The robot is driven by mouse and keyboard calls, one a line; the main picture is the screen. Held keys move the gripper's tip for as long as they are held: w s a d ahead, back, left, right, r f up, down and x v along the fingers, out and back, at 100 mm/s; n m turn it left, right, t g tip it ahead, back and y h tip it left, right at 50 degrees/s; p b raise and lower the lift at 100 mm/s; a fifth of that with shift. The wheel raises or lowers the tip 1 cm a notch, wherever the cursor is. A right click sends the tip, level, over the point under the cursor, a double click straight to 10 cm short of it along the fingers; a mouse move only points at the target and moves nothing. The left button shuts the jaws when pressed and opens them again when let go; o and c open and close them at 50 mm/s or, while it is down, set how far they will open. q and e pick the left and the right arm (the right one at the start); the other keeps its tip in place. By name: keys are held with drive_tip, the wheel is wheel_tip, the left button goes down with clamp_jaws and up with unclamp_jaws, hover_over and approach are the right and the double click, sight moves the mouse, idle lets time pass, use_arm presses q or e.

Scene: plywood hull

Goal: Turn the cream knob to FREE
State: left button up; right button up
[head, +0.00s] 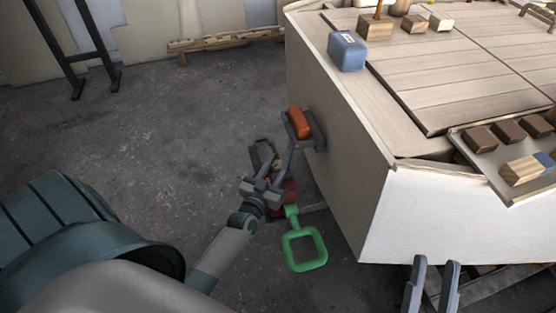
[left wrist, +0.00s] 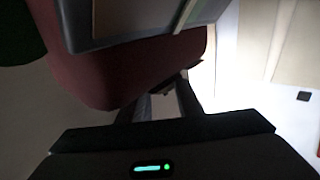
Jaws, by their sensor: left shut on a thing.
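The cream knob (head: 277,164) shows only as a small pale bit beside the hull's side in the head view. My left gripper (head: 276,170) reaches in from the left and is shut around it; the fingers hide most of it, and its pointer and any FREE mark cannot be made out. In the left wrist view the left fingers (left wrist: 165,102) point at a shadowed area under a dark red block (left wrist: 130,60); the knob is not clear there. My right gripper (head: 432,285) is at the bottom right, its two fingers apart and empty.
An orange block on a grey bracket (head: 299,123) sits just above my left gripper. A green square handle (head: 304,248) hangs below it. The plywood hull (head: 335,140) fills the right, with a blue block (head: 347,51) and wooden blocks on top. Open floor lies left.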

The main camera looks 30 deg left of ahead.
use_arm(q)
drive_tip(key=shift+a+r+n+g+y+p, duration=0.1)
drive_tip(key=shift+r+n+g+y+p, duration=0.05)
drive_tip(key=shift+n+y+p, duration=0.35)
drive_tip(key=shift+a+r+n+g+y+p, duration=0.15)
drive_tip(key=shift+n+y+p, duration=0.15)
drive_tip(key=shift+y+p, duration=0.25)
drive_tip(key=shift+d+n+g+y+p, duration=0.1)
drive_tip(key=shift+n+g+y+p, duration=0.4)
drive_tip(key=shift+y+p, duration=0.45)
drive_tip(key=shift+f, duration=0.15)
use_arm(e)
wheel_tip(320, 180, down, 14)
drive_tip(key=w+d+g+h, duration=0.1)
drive_tip(key=w+g+h, duration=0.1)
drive_tip(key=g, duration=0.7)
drive_tip(key=shift+w+h, duration=0.4)
drive_tip(key=shift+w, duration=0.05)
use_arm(q)
drive_tip(key=o, duration=1)
drive_tip(key=shift+o, duration=0.2)
drive_tip(key=shift+f, duration=0.1)
drive_tip(key=shift+d, duration=0.15)
